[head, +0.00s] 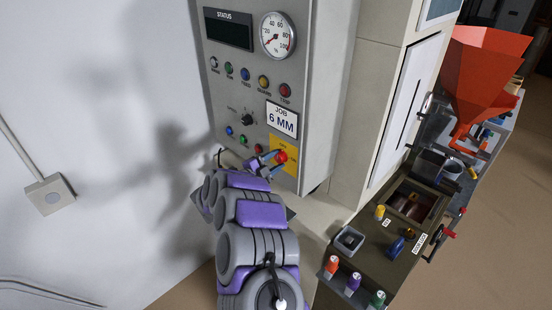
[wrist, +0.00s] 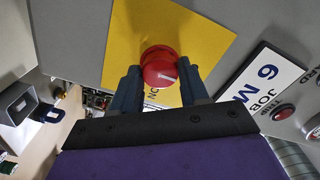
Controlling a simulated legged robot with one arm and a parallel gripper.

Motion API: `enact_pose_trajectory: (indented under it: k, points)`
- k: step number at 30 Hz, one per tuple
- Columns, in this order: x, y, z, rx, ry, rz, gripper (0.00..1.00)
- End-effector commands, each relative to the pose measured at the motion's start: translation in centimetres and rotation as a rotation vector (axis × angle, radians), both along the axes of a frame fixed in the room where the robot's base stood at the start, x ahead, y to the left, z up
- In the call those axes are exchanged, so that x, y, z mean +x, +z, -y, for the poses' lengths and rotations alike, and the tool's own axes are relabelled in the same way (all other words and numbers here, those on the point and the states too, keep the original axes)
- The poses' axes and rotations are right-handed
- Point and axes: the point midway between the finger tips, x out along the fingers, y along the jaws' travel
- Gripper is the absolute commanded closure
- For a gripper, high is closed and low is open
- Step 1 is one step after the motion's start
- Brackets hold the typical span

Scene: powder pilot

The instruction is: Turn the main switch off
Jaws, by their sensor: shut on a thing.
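The main switch is a round red knob (head: 281,157) on a yellow plate (head: 291,148) at the lower right of the grey control panel (head: 228,86). The fingertips' contact is partly hidden behind the knob.
The panel also carries a status display (head: 228,31), a dial gauge (head: 277,36), several coloured buttons and a "JOB 6 MM" label (head: 282,119).

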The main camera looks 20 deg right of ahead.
Motion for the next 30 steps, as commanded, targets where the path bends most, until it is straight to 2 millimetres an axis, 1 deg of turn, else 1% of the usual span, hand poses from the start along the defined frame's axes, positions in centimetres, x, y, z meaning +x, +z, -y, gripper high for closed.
enact_pose_trajectory:
  k: [1, 17, 18, 25, 26, 30]
  points:
    - [-0.01, -0.35, -0.21, 0.001, 0.005, -0.019, 0.86]
    - [-0.16, -0.46, 0.17, -0.005, 0.001, -0.042, 0.86]
    - [-0.17, -0.46, 0.20, -0.005, 0.001, -0.042, 0.55]
    - [-0.23, -0.24, 0.34, -0.006, -0.001, -0.037, 0.32]
    - [-0.25, -0.21, 0.33, -0.006, -0.001, -0.036, 0.31]
    - [-0.27, -0.11, 0.37, -0.007, -0.001, -0.035, 0.31]
